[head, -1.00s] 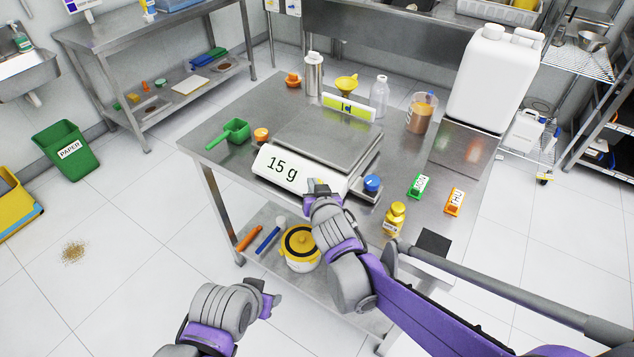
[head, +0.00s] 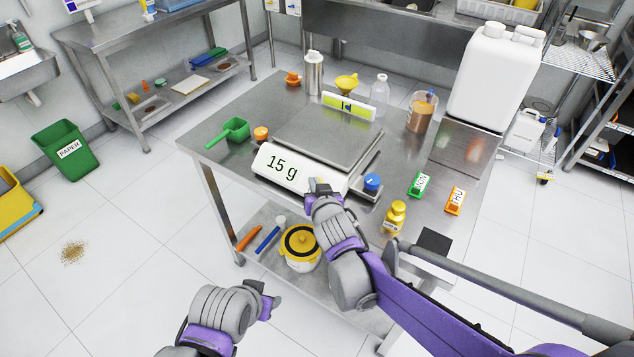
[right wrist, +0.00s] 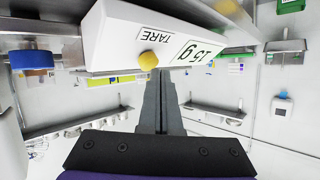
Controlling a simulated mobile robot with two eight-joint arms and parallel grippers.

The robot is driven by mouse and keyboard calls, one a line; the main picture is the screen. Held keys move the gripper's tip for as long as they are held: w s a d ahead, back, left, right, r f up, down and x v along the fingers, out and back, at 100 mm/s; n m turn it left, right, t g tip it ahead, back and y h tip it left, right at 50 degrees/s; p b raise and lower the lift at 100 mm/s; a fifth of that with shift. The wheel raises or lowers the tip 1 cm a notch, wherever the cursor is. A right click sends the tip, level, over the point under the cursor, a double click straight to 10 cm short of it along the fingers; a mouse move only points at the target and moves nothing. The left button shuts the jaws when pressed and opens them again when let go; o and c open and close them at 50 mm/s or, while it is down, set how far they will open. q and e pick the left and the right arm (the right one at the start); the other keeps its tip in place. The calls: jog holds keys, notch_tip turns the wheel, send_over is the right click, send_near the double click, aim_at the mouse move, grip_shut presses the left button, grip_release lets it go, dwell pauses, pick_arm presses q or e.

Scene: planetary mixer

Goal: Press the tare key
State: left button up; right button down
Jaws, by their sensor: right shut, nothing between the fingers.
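The scale (head: 318,145) stands on the steel table, and its white front panel (head: 280,165) reads 15 g. In the right wrist view the panel carries a TARE label (right wrist: 157,31) and a round yellow tare key (right wrist: 148,60). My right gripper (head: 318,188) is at the panel's right part, shut and empty, and hides the key in the head view. In the right wrist view its fingertips (right wrist: 161,80) are close to the key, just beside it; contact cannot be told. My left gripper (head: 270,301) hangs low, away from the table; its jaws are unclear.
A blue knob (head: 372,181) is right of the panel. A yellow bottle (head: 395,216) and green and orange labelled clips (head: 419,184) stand on the table's right. A green scoop (head: 236,130) lies left of the scale. A large white canister (head: 493,80) stands at the back right.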

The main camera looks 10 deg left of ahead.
pick_arm(q)
jog(key=shift+s+f+b, duration=0.15)
jog(key=shift+f+b, duration=0.2)
jog(key=shift+f, duration=0.05)
pick_arm(e)
jog(key=shift+w+d+f, duration=0.1)
jog(key=shift+w+f, duration=0.15)
jog(key=shift+f, duration=0.15)
dwell(0.4)
jog(key=shift+r, duration=0.1)
pick_arm(q)
jog(key=shift+w+r+p, duration=0.3)
jog(key=shift+r+p, duration=0.3)
jog(key=shift+r, duration=0.2)
pick_arm(e)
jog(key=shift+s+a+r, duration=0.25)
jog(key=shift+s+r, duration=0.2)
jog(key=shift+r, duration=0.2)
pick_arm(q)
jog(key=r+p, duration=0.1)
jog(key=w+r+p, duration=0.1)
jog(key=r, duration=0.2)
jog(key=shift+w+p, duration=0.3)
jog(key=shift+p, duration=0.1)
pick_arm(e)
jog(key=s+r, duration=0.1)
jog(key=r, duration=0.1)
jog(key=s+a+r, duration=0.1)
jog(key=s+r, duration=0.1)
